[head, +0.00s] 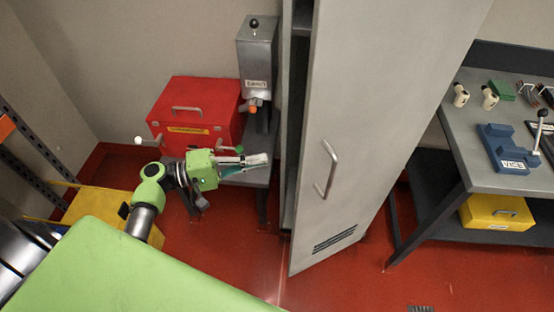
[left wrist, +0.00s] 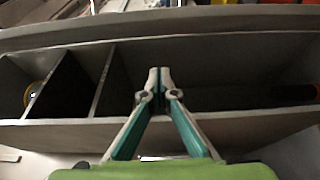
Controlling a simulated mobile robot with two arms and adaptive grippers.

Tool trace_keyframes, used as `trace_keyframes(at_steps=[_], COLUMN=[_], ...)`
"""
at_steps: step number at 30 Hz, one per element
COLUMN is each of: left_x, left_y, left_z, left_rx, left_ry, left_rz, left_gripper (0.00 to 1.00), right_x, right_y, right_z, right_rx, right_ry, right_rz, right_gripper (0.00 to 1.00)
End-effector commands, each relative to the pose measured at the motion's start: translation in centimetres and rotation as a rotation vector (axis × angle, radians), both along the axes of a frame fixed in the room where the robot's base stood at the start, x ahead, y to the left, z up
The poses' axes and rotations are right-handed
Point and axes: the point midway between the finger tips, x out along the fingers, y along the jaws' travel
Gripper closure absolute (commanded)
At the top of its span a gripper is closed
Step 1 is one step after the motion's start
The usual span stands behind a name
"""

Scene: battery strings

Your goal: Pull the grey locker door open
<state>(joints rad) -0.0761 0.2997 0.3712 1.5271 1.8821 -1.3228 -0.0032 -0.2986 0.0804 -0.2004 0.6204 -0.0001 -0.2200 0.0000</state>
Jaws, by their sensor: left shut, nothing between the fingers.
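The grey locker door (head: 365,120) stands ajar in the head view, with a dark gap along its left edge. Its bar handle (head: 328,170) and low vent slots show on its face. My left gripper (head: 266,160) is shut and empty, just left of the door's free edge and pointing toward the gap. In the left wrist view the closed fingertips (left wrist: 160,72) are in front of the opening into the locker interior (left wrist: 215,85), where dividing shelves show. A grey strip that looks like the door (left wrist: 230,25) runs across above them. Contact with the door cannot be told. My right gripper is not in view.
A red toolbox (head: 195,118) and a grey dispenser (head: 257,65) stand on a low bench left of the locker. A workbench (head: 470,170) with a blue vice (head: 507,150) is at the right. Red floor (head: 335,285) is clear before the door.

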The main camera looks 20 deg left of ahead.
Motion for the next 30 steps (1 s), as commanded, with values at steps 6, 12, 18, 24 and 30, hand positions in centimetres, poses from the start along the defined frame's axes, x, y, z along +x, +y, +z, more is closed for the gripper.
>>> trace_keyframes(at_steps=[6,12,18,24,30], left_x=[2.4,4.9,3.6,2.7,2.6], left_y=[-3.4,-7.0,-9.4,-10.5,-10.6], left_z=[0.6,0.6,0.4,0.1,0.0], left_rx=[-0.002,-0.001,0.002,0.004,0.005], left_ry=[-0.001,-0.002,0.002,-0.001,-0.002], left_rz=[-0.001,-0.002,-0.001,-0.001,-0.001], left_gripper=[1.0,1.0,1.0,1.0,1.0], right_x=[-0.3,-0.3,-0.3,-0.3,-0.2], right_y=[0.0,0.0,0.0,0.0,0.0], right_z=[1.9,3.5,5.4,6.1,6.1], right_rx=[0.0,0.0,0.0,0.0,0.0], right_ry=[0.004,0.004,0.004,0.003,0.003], right_rz=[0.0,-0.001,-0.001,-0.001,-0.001], right_gripper=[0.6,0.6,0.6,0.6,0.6])
